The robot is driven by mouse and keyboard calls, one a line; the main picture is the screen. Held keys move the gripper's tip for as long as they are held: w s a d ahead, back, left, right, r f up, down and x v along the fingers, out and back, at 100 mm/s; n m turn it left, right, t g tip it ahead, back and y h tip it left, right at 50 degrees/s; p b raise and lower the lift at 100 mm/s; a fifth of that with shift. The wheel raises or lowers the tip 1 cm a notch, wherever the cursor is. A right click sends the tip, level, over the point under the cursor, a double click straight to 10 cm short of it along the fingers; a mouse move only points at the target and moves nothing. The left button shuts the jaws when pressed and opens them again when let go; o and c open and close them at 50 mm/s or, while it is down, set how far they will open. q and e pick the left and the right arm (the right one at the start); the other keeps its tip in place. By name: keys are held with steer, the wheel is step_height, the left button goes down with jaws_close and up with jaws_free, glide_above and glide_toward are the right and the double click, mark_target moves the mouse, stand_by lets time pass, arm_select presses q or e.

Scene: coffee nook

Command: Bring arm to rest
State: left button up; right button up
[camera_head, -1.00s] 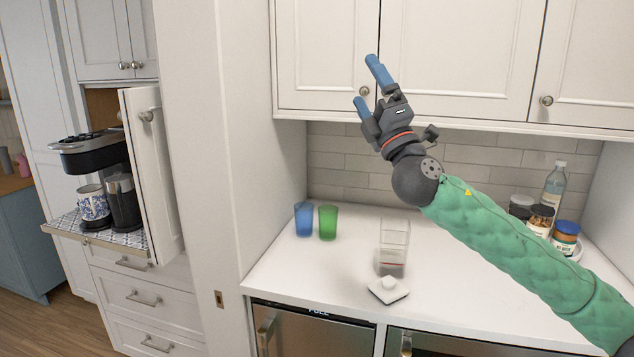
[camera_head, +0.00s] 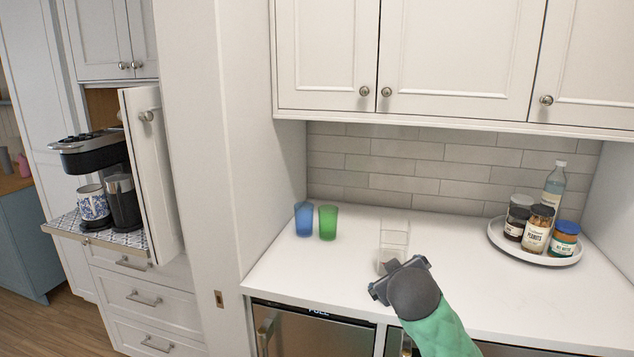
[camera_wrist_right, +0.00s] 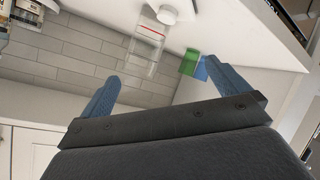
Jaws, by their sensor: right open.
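My right arm comes in from the bottom of the head view, with its dark wrist low over the counter's front part. My left gripper is not in view.
Blue (camera_head: 303,219) and green (camera_head: 328,222) cups stand at the counter's left back. A round white tray (camera_head: 500,243) holds jars and a bottle at the right. Cabinets (camera_head: 450,60) hang above. The counter (camera_head: 530,300) is clear at the front right.

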steer(key=s+f+m+g+y, duration=0.1)
steer(key=s+f+g, duration=0.1)
steer(key=s+f, duration=0.55)
steer(key=s+f+m+g, duration=0.15)
steer(key=s+f, duration=0.35)
steer(key=f, duration=0.6)
steer(key=s+f+g+y, duration=0.1)
steer(key=s+f+g, duration=0.2)
steer(key=s+f, duration=0.45)
steer(key=s+a+f+g, duration=0.1)
steer(key=s+f+g, duration=0.1)
steer(key=s+f, duration=0.6)
steer(key=s+a+f+m+g, duration=0.1)
steer(key=s+f+g, duration=0.1)
steer(key=s+f, duration=0.6)
steer(key=s, duration=0.5)
steer(key=shift+g+y, duration=0.3)
steer(key=shift+g, duration=0.05)
